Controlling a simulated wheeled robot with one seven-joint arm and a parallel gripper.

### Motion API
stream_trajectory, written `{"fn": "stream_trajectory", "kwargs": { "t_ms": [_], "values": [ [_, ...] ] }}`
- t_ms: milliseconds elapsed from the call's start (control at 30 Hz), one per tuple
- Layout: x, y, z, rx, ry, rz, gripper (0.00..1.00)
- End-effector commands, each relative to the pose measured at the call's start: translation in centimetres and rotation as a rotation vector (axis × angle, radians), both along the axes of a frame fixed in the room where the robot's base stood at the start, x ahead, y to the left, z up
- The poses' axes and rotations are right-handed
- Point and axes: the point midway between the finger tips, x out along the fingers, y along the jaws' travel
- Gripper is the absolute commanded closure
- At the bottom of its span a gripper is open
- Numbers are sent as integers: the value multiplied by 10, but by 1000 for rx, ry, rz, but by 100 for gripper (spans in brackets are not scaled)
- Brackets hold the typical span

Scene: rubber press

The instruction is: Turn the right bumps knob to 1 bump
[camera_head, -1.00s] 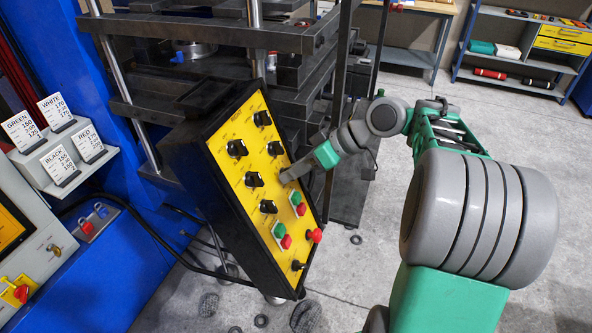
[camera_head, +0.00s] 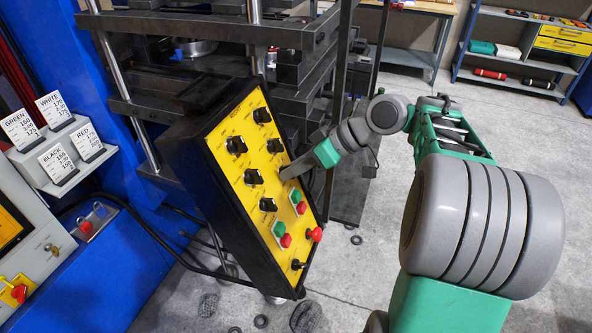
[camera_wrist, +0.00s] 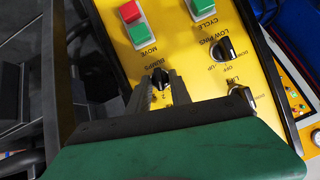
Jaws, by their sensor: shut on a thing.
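The right bumps knob (camera_wrist: 160,77) is a small black knob on the yellow panel, below the word BUMPS in the wrist view. My gripper (camera_wrist: 162,84) has its two grey fingers on either side of this knob, shut on it. Only the knob's upper part shows between the fingertips; the scale around it is mostly covered, so I cannot read its setting. In the head view my gripper (camera_head: 285,177) reaches the right side of the tilted yellow control panel (camera_head: 238,205), and hides the knob there.
Other black knobs, such as one at the panel's centre (camera_head: 253,178), sit left of and above my gripper. Green and red buttons (camera_head: 297,201) lie just below it. A red emergency button (camera_head: 315,235) sticks out at the panel's lower right. Open floor lies to the right.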

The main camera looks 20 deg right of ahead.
Motion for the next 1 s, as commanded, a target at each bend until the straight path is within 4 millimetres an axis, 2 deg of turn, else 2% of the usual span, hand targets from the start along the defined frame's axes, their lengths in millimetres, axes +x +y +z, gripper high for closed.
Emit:
{"fn": "stream_trajectory", "kwargs": {
  "t_ms": [200,600,1000],
  "values": [
    [-1,1,-8,-72,-97,44,100],
    [-4,3,-7,-212,-291,133,100],
    [-4,3,-2,-261,-358,165,100]
  ]
}}
